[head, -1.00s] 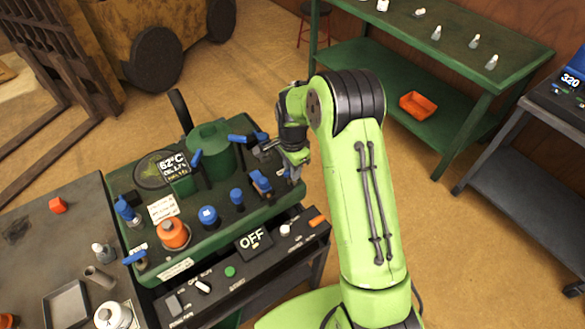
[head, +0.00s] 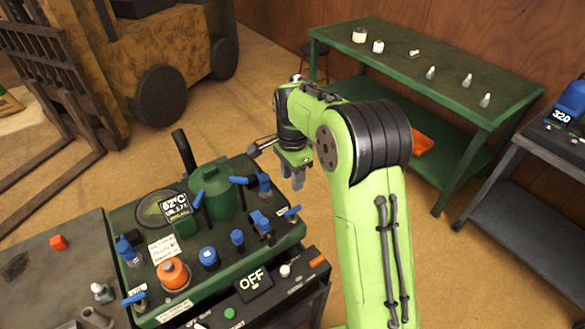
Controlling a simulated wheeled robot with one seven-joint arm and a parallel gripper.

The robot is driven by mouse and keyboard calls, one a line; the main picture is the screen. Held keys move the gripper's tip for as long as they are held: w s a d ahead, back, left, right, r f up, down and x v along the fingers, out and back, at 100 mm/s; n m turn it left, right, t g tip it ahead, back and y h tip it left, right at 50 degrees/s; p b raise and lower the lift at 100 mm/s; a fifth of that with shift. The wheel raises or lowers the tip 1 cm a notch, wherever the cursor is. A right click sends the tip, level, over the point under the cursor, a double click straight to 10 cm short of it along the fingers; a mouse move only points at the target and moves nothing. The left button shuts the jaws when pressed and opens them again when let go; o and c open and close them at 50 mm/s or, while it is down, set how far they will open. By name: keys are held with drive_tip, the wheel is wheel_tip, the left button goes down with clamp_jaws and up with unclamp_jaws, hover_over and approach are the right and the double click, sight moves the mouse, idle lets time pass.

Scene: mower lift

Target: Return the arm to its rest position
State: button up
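My green arm stands in the right middle of the head view, bent at its elbow. My gripper (head: 292,178) points down, just right of and above the back right corner of the green machine (head: 290,232). It looks empty and apart from the blue-handled valves (head: 262,184). Its two dark fingers show a small gap between them. The machine carries a display reading 62°C (head: 176,205), an orange knob (head: 172,273) and several blue valves. A panel at its front reads OFF (head: 252,282).
A green workbench (head: 440,85) with small bottles stands at the back right, an orange bin (head: 422,144) on its lower shelf. A dark cart (head: 520,170) is at the right. A yellow forklift (head: 150,50) stands back left. Floor between machine and workbench is clear.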

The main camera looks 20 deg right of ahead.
drive_tip(key=shift+r, duration=0.75)
